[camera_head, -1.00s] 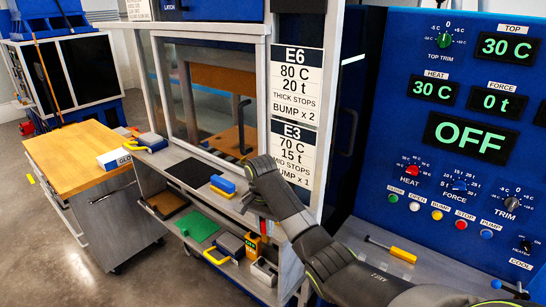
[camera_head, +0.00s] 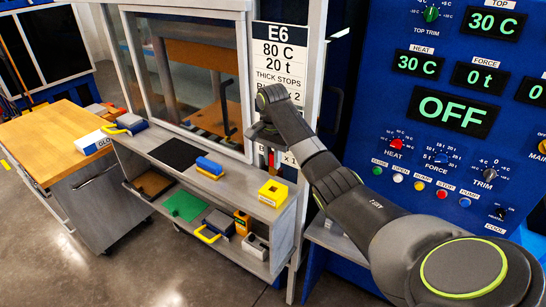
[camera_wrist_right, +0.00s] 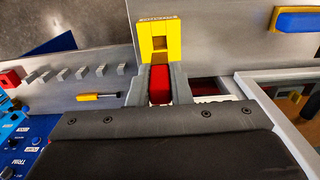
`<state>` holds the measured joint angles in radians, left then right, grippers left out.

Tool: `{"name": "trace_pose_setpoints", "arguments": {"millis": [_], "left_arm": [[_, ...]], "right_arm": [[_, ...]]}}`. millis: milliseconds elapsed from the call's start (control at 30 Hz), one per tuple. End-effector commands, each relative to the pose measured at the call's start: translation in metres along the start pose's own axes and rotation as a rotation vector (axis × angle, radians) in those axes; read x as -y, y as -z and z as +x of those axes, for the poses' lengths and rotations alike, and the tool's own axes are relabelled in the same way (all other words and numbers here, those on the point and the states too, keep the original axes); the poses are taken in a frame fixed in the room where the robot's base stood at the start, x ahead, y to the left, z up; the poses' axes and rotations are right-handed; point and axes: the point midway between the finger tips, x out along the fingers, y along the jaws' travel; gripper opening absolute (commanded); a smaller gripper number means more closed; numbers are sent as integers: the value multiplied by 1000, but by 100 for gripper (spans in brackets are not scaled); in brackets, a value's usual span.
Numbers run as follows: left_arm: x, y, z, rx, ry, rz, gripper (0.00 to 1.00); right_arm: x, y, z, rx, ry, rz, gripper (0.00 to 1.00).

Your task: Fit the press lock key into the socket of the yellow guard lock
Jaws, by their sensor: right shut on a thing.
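The yellow guard lock (camera_head: 273,192) is a small block with a dark square socket in it. It sits on the right end of the grey shelf top, and it also shows in the right wrist view (camera_wrist_right: 158,27). My right gripper (camera_head: 268,148) is above and behind the lock in the head view. It is shut on the red press lock key (camera_wrist_right: 160,84), which shows between the grey fingers. The key points toward the lock in the wrist view; I cannot tell whether they touch. The key's far end is unclear. My left gripper is not in view.
A blue-and-yellow block (camera_head: 209,167) and a black mat (camera_head: 175,153) lie left on the shelf top. A green plate (camera_head: 185,206) and several tools lie on the lower shelf. The E6 sign post (camera_head: 285,60) and blue control panel (camera_head: 440,150) stand near my right arm.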

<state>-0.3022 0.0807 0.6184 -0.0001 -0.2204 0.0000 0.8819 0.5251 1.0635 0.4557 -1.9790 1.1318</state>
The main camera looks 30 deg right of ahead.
Motion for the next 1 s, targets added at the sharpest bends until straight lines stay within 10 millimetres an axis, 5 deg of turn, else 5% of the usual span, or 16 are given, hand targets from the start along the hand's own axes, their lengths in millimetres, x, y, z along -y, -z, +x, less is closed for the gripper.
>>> {"name": "trace_pose_setpoints", "arguments": {"millis": [500,1000], "left_arm": [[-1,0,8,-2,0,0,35],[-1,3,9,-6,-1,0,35]], "right_arm": [[0,0,45,0,-1,0,0],[0,0,52,0,0,0,0]]}}
